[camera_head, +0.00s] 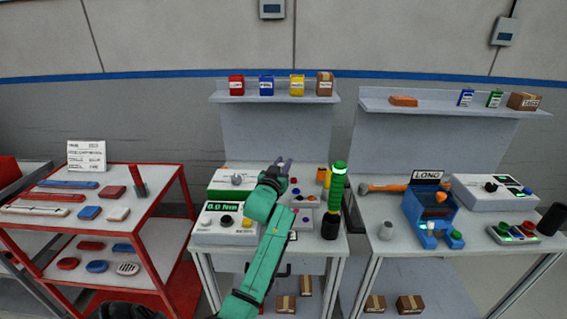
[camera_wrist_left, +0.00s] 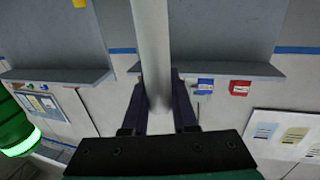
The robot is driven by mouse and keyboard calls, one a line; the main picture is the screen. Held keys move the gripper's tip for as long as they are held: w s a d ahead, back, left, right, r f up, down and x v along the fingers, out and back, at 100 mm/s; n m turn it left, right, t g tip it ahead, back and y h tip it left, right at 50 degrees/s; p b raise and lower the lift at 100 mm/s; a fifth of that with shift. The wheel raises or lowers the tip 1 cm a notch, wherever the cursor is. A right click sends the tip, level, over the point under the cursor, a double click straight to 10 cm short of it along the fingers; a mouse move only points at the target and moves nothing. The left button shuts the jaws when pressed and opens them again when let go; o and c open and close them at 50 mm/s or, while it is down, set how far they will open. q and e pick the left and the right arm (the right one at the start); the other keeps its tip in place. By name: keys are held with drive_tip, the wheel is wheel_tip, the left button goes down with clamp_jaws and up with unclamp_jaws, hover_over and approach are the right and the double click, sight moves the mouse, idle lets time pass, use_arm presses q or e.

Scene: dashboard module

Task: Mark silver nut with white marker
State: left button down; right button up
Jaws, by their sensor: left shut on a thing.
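My left gripper (camera_head: 283,163) is above the middle bench, its fingers pointing to the back. In the left wrist view, my left gripper (camera_wrist_left: 160,105) is shut on a pale grey-white rod, which looks like the white marker (camera_wrist_left: 151,40). The rod stands up between the two dark fingers and runs out past the top of the picture. In the head view the rod cannot be made out clearly. I cannot pick out the silver nut for sure in either view.
A tall green column (camera_head: 338,180) stands just right of my left gripper. White control boxes, including one with a green display (camera_head: 222,222), stand on the middle bench. A blue machine (camera_head: 428,210) is on the right bench. A red cart (camera_head: 150,215) stands at left.

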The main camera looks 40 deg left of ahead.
use_arm(q)
wheel_tip(320, 180, down, 6)
drive_tip(key=b, duration=0.3)
drive_tip(key=shift+r+b, duration=0.25)
drive_tip(key=shift+b, duration=0.05)
drive_tip(key=shift+r, duration=0.1)
idle(0.6)
drive_tip(key=shift+f, duration=0.4)
idle(0.3)
drive_tip(key=shift+r, duration=0.15)
